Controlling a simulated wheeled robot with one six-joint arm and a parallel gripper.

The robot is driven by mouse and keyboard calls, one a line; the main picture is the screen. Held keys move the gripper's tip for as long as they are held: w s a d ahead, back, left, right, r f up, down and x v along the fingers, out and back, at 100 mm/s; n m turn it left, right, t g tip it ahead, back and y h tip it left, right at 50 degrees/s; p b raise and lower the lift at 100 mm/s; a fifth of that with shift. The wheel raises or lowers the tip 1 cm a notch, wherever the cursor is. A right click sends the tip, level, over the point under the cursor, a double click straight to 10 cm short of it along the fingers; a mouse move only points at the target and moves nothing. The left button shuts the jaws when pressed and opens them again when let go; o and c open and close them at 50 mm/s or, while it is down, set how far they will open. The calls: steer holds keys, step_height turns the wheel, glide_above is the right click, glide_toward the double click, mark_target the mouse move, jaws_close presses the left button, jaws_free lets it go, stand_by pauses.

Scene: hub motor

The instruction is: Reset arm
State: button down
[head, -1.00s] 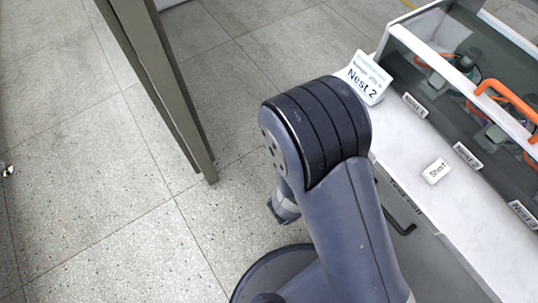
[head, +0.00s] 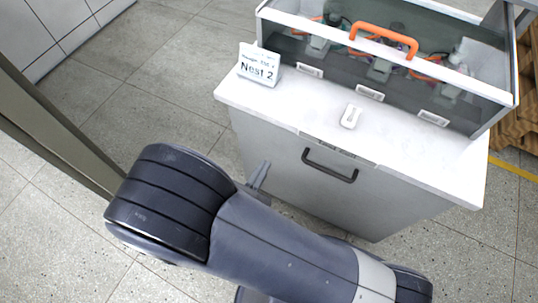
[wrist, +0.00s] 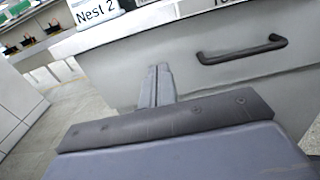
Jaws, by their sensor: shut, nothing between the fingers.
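My arm spans the lower part of the head view, bent low in front of the cabinet. My gripper (head: 259,175) shows partly behind the arm there, in front of the cabinet's left side. In the wrist view my gripper (wrist: 157,70) has its two fingers together with nothing between them. It points toward the cabinet front, left of the dark handle. I cannot tell the exact gap to the cabinet.
A white-topped cabinet (head: 290,110) has a dark handle (head: 330,167) on its front. On it stand a "Nest 2" sign (head: 259,66), a small white label block (head: 351,116) and a glass-fronted case with an orange handle (head: 384,37). A grey post (head: 50,125) stands left. Floor (head: 165,75) is clear behind.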

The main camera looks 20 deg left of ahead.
steer(key=shift+s+a, duration=0.1)
steer(key=shift+s, duration=1.65)
